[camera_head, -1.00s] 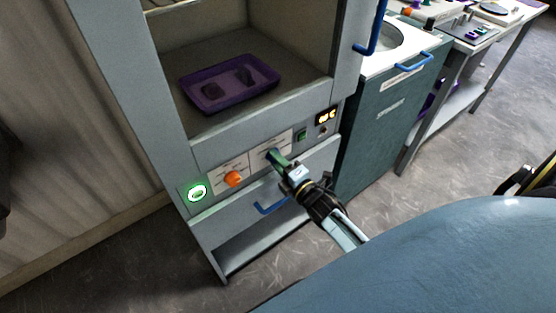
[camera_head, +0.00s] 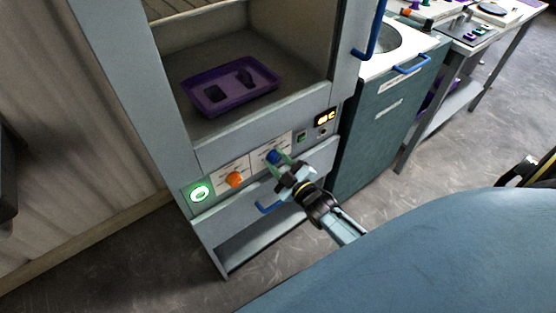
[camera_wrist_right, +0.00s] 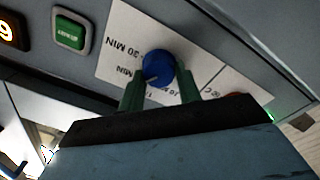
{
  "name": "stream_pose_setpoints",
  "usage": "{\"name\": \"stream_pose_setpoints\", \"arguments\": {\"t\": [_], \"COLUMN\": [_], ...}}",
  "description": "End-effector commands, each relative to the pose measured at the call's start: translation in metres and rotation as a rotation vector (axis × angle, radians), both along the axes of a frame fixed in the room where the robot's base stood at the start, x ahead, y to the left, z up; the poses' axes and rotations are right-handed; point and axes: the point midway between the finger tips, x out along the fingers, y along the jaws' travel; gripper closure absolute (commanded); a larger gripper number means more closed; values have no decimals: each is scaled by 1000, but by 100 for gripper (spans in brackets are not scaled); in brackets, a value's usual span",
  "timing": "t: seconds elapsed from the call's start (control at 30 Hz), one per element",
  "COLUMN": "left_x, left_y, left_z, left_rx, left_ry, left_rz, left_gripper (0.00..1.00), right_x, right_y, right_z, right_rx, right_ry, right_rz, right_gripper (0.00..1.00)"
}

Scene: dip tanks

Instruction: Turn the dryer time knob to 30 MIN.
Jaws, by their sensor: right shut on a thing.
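The blue time knob (camera_head: 272,156) sits on a white label plate on the dryer's (camera_head: 215,152) front panel. In the right wrist view the blue knob (camera_wrist_right: 159,66) is between the two green fingertips of my right gripper (camera_wrist_right: 160,88), which is shut on it. The gripper (camera_head: 280,164) comes to the knob from the lower right in the head view. Upside-down "MIN" markings (camera_wrist_right: 122,52) show left of the knob; part of the dial scale is hidden by the fingers. I cannot tell exactly where the knob points.
A blue drawer handle (camera_head: 268,208) is below. A purple tray (camera_head: 232,97) sits inside the dryer.

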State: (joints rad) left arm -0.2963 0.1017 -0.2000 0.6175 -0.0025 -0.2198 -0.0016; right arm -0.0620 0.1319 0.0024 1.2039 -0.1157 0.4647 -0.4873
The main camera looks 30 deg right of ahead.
Motion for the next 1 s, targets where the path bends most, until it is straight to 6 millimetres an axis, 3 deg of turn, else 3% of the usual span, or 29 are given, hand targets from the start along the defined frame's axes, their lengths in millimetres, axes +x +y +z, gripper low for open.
{"name": "stream_pose_setpoints", "arguments": {"t": [0.63,1.0], "left_x": [-2,-2], "left_y": [-20,-20], "left_z": [13,15], "left_rx": [-26,-27], "left_ry": [2,1], "left_rz": [11,12], "left_gripper": [100,100], "right_x": [0,0], "right_y": [-2,-3], "right_z": [1,1], "right_rx": [607,876], "right_ry": [49,71], "right_rz": [0,0], "right_gripper": [89,89]}}
